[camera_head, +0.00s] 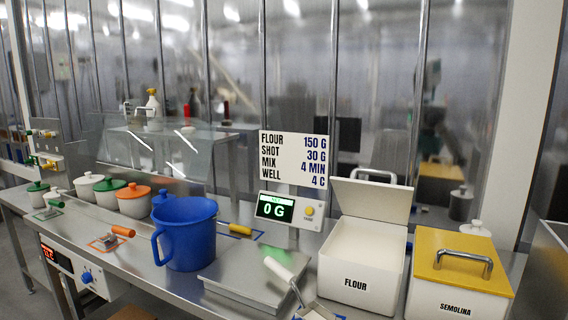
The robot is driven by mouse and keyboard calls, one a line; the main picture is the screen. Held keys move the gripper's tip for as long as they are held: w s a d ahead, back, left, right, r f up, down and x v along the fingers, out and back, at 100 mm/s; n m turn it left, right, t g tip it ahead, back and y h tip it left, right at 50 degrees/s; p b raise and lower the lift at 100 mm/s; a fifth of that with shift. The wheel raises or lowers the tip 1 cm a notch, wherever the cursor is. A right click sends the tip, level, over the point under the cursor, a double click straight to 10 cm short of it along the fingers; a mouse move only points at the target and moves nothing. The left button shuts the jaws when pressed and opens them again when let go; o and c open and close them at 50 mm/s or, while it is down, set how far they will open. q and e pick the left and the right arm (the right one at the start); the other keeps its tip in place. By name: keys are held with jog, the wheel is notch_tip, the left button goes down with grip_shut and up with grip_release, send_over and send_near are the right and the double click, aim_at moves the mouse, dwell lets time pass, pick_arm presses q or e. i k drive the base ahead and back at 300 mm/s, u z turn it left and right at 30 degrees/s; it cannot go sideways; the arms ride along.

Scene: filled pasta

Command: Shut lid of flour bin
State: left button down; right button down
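The white flour bin (356,284), marked FLOUR, stands on the steel counter at the right of the head view. Its pale lid (372,200) is raised, tilted up at the back of the bin, with a metal handle (374,174) at its top edge. White flour (366,243) shows inside the open bin. Neither of my grippers shows in the head view.
The semolina bin (459,300) with a shut yellow lid stands close at the right. A steel scale plate (250,277), a white-handled scoop (284,272) and a blue jug (187,238) are to the left. A recipe sign (294,159) and scale display (275,208) stand behind.

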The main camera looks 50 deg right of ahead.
aim_at(392, 202)
jog(key=u, duration=0.6)
jog(key=k, duration=0.95)
jog(key=z, duration=1.3)
